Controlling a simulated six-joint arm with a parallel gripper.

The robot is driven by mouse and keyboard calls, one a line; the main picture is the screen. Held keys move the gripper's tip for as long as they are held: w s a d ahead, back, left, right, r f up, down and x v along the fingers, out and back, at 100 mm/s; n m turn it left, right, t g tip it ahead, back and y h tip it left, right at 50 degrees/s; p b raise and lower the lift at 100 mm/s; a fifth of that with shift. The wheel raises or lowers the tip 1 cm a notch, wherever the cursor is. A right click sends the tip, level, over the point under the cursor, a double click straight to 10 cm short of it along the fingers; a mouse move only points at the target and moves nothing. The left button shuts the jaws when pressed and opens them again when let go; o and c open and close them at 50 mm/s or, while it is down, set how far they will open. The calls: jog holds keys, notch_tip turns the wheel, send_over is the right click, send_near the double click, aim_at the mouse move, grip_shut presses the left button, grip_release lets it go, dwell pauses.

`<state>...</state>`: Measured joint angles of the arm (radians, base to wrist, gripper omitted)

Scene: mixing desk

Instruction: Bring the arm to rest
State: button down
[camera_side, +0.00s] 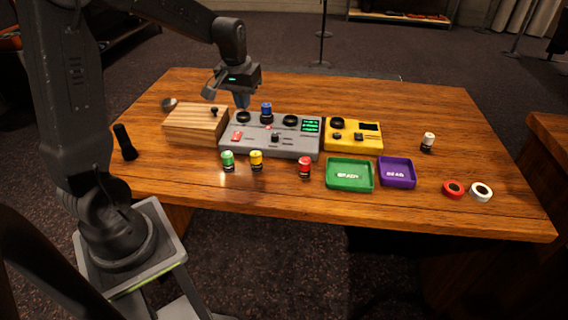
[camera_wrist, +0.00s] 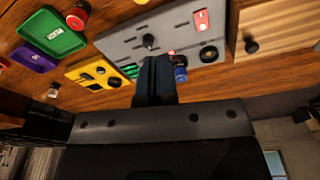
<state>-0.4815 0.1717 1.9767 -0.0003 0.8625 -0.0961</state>
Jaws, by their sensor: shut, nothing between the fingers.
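My gripper (camera_side: 242,101) hangs over the back left part of the grey mixing console (camera_side: 243,143), fingers pointing down. It is shut and holds nothing. In the wrist view my gripper (camera_wrist: 154,62) shows as dark closed fingers in front of the console (camera_wrist: 125,38). A blue-topped cylinder (camera_side: 266,112) stands at the console's back edge, just right of the fingers and apart from them in the side view. In the wrist view the blue cylinder (camera_wrist: 180,70) is partly hidden beside the fingers.
A wooden box (camera_side: 195,124) stands left of the console, a yellow unit (camera_side: 353,135) right. Green, yellow and red cylinders (camera_side: 305,167) stand in front. Green (camera_side: 350,174) and purple trays (camera_side: 397,172), a white-topped cylinder (camera_side: 428,142) and two rings (camera_side: 453,189) lie right. The table front is clear.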

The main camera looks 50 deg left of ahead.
jog(key=s+d+r+m+t, duration=0.2)
jog(key=s+d+r+m, duration=0.1)
jog(key=s+d, duration=0.5)
jog(key=s+d+r+m+t, duration=0.2)
jog(key=s+d+r, duration=0.3)
jog(key=s+d, duration=0.3)
jog(key=d+m, duration=0.1)
jog(key=d, duration=0.1)
jog(key=shift+s+d+r+m+h, duration=0.2)
jog(key=shift+d+m+h, duration=0.1)
jog(key=shift+h, duration=0.1)
